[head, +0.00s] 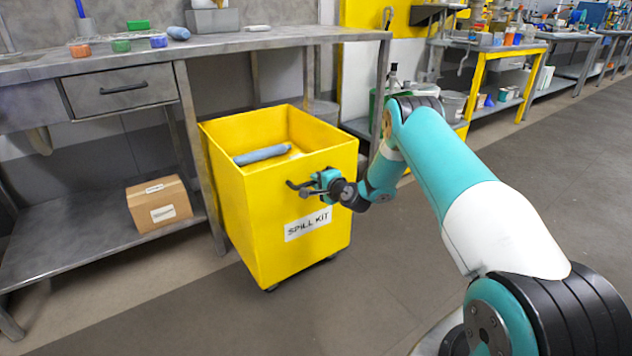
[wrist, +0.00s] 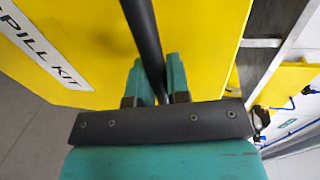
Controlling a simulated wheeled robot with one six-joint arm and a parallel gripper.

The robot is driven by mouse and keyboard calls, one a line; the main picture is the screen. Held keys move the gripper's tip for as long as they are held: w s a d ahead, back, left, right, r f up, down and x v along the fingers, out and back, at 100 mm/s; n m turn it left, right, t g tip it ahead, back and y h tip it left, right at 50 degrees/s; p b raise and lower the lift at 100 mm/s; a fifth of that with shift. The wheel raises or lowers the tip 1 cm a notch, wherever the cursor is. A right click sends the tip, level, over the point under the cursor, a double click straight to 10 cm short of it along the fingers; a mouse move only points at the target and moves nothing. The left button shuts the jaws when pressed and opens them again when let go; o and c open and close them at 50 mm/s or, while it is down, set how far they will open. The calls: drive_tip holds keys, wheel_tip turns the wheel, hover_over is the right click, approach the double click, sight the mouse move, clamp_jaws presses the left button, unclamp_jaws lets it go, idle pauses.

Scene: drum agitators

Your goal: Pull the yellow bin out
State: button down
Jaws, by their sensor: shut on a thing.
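The yellow bin (head: 292,250) is an open-topped box on casters with a "SPILL KIT" label (head: 308,224) on its front. It stands partly under the grey bench, its front sticking out past the bench edge. A blue-grey roll (head: 263,154) lies inside it. My gripper (head: 322,184) is at the upper front of the bin, shut on the bin's dark handle (head: 298,186). In the wrist view the handle bar (wrist: 146,40) runs between my two teal fingers (wrist: 154,82), with the yellow bin face (wrist: 205,35) close behind.
The grey bench (head: 100,62) has a leg (head: 200,160) close to the bin's left side. A cardboard box (head: 160,201) sits on its lower shelf. The floor (head: 370,290) in front of the bin is clear.

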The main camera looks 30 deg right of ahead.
drive_tip(key=shift+s, duration=0.1)
drive_tip(key=c, duration=1.1)
unclamp_jaws()
drive_tip(key=b+v, duration=0.2)
drive_tip(key=v, duration=1.5)
drive_tip(key=shift+b, duration=0.35)
drive_tip(key=shift+s, duration=0.15)
